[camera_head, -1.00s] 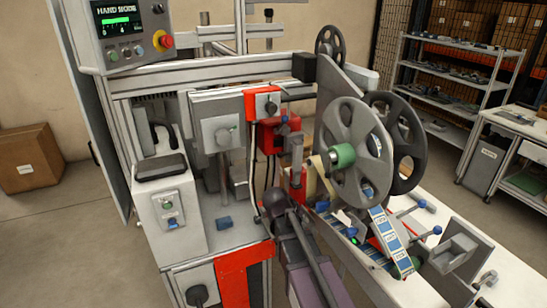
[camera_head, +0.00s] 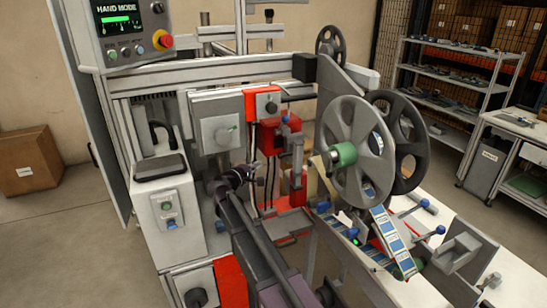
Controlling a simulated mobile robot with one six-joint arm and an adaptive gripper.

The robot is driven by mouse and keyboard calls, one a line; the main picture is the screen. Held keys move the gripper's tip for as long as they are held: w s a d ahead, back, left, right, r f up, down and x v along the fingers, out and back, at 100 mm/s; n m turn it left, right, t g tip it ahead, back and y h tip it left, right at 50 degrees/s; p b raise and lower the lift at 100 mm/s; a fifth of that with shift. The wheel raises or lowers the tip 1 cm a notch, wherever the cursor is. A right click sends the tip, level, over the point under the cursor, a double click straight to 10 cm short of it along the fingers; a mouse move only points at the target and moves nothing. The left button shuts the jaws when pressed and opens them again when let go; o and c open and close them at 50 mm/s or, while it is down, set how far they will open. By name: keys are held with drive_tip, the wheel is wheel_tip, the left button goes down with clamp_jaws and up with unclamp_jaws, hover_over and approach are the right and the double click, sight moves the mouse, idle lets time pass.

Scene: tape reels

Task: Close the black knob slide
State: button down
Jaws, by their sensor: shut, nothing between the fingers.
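The pictures do not make plain which part is the black knob slide. One black knob (camera_head: 197,297) sits on a grey front panel at the lower left, partly cut off by the frame edge. Another small black knob (camera_head: 271,106) is on the red-framed grey box at the upper middle. My arm reaches up from the bottom of the view. My gripper (camera_head: 246,172) is a small dark shape at its end, in front of the machine, below the grey box with a round knob (camera_head: 223,135). It looks shut and empty; the fingertips are small and partly hidden.
Large grey reels (camera_head: 352,150) and a label strip (camera_head: 391,237) stand to the right of my arm. A hand mode screen (camera_head: 120,20) hangs above. Red machine parts (camera_head: 281,140) lie close behind my gripper.

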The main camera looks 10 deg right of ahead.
drive_tip(key=shift+w+d, duration=0.1)
drive_tip(key=shift+d, duration=0.05)
drive_tip(key=shift+b+x, duration=0.3)
drive_tip(key=shift+x, duration=4.6)
drive_tip(key=shift+d+f, duration=0.1)
drive_tip(key=s+d, duration=0.2)
drive_tip(key=s, duration=0.6)
drive_tip(key=shift+d, duration=0.1)
